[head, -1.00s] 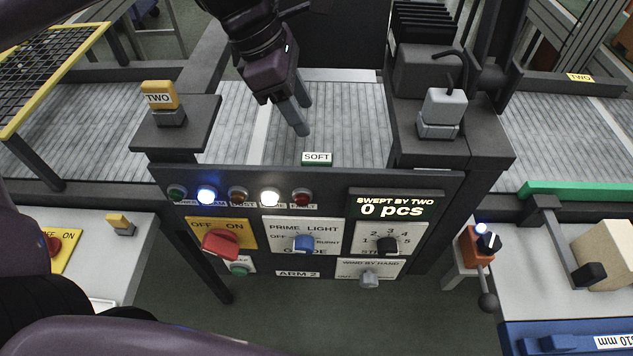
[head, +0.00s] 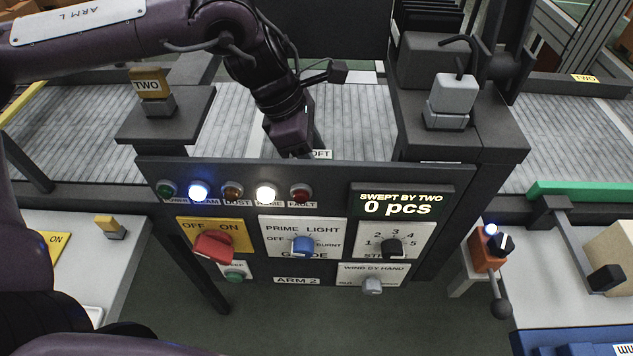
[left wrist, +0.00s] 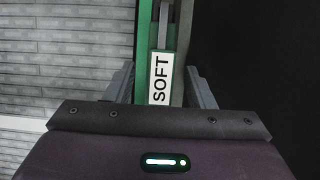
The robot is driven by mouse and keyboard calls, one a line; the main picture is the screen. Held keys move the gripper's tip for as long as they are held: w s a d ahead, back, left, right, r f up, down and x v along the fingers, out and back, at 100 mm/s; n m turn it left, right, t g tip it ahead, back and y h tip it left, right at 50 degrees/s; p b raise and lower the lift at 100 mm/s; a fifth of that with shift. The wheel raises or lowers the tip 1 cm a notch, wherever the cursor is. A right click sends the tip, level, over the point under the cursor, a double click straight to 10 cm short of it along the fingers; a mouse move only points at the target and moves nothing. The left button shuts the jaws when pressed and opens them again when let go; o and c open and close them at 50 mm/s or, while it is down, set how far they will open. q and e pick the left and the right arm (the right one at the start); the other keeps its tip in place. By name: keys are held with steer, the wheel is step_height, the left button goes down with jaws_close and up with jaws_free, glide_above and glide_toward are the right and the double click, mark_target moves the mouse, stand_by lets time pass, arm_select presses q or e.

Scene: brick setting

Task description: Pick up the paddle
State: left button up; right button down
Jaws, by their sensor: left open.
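The green piece labelled SOFT, which I take to be the paddle, stands at the back edge of the control panel. In the head view its label (head: 321,154) shows only in part behind my left gripper (head: 308,148). In the left wrist view the green piece (left wrist: 161,78) runs upright in the picture between the two fingers of my left gripper (left wrist: 162,88). The fingers are open, one on each side of it, with a narrow gap visible on the right. Whether either finger touches it I cannot tell. My right gripper is out of view.
The dark control panel (head: 320,181) with lit lamps and knobs stands just in front. A grey slatted conveyor (head: 350,115) lies behind. A yellow TWO block (head: 148,82) stands on the left post, a grey block (head: 453,93) on the right one.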

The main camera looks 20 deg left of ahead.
arm_select(q)
steer(key=shift+d+f, duration=0.2)
steer(key=shift+f, duration=0.3)
jaws_close()
steer(key=shift+r, duration=0.1)
